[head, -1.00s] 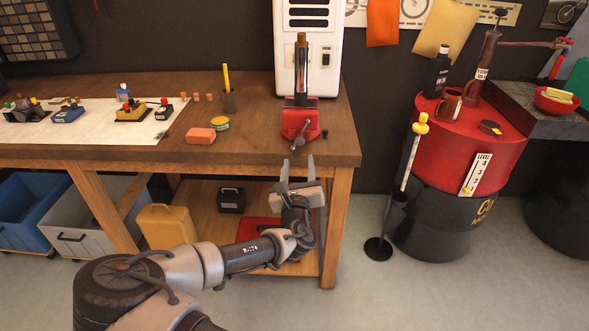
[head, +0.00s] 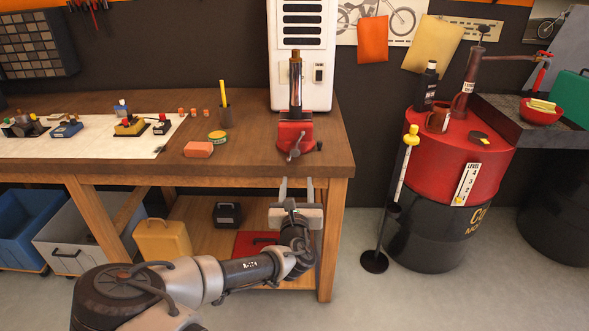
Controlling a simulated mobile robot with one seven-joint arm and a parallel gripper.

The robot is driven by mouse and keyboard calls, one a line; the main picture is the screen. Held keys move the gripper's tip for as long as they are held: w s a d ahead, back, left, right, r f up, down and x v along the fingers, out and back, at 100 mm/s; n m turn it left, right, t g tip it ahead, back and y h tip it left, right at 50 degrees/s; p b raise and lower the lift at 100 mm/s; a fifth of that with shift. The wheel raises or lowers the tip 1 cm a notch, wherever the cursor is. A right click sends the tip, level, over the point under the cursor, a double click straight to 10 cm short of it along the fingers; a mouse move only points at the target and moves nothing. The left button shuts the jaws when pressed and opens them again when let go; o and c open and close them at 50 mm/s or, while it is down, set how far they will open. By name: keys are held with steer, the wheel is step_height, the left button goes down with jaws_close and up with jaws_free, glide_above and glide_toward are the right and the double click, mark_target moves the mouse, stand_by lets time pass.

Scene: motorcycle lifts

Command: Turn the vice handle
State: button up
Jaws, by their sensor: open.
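A red vice (head: 291,133) sits on the front right part of the wooden workbench (head: 240,160). An upright metal cylinder with a brownish top (head: 295,85) stands at the vice, apparently held in it. The vice handle (head: 295,149), a thin grey bar, slants across the vice's front and overhangs toward the bench edge. My gripper (head: 297,184) is open and empty, its two fingers pointing up and away in front of the bench edge. The fingertips are a little below the handle in the picture and apart from it.
A white louvred machine (head: 302,40) stands behind the vice. A red and black drum (head: 448,190) and a yellow-topped stand (head: 405,170) are right of the bench.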

step_height(320, 180, down, 4)
steer(key=d+m+g+b, duration=0.1)
steer(key=d+m+b, duration=0.1)
steer(key=m, duration=1.1)
steer(key=m+t+b, duration=0.1)
steer(key=m+b, duration=0.3)
steer(key=m, duration=2.1)
glide_toward(295, 154)
steer(key=w, duration=0.7)
steer(key=w+d, duration=0.1)
steer(key=w, duration=0.2)
steer(key=shift+w, duration=0.4)
